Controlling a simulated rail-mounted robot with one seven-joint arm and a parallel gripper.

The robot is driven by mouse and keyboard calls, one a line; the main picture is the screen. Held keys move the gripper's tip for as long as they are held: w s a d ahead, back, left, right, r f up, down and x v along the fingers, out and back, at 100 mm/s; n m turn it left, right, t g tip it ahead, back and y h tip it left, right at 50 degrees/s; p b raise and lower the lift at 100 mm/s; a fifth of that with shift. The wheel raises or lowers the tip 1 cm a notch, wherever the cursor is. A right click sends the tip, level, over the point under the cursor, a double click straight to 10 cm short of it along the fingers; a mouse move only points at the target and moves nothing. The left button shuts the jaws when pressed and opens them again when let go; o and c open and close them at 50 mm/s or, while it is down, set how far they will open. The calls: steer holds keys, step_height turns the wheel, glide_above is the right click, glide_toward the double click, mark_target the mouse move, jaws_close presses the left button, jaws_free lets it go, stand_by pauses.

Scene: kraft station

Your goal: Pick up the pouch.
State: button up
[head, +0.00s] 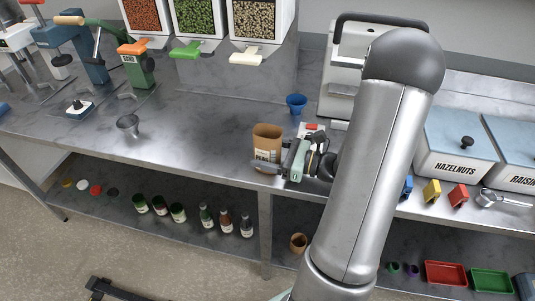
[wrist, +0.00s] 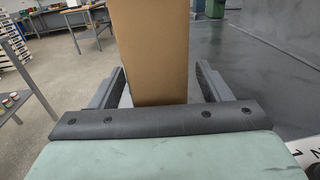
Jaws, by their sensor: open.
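The pouch (head: 267,140) is a brown kraft paper bag with a pale label. It stands upright near the front edge of the metal counter in the head view. In the wrist view the pouch (wrist: 153,50) fills the upper middle. My gripper (wrist: 160,80) is open, with one dark finger on each side of the pouch. Gaps show between the fingers and the pouch, so neither finger visibly touches it. In the head view my gripper (head: 277,162) is low at the pouch's right, partly covering its lower part.
A blue cup (head: 296,103) stands behind the pouch. A white machine (head: 345,75) is at the back, partly hidden by my arm. A metal cup (head: 128,124) stands to the left. The counter between it and the pouch is clear. Bottles (head: 207,217) stand on the lower shelf.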

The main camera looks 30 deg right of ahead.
steer(key=shift+x, duration=0.9)
steer(key=c, duration=1.1)
steer(key=shift+o, duration=0.2)
steer(key=shift+r, duration=0.1)
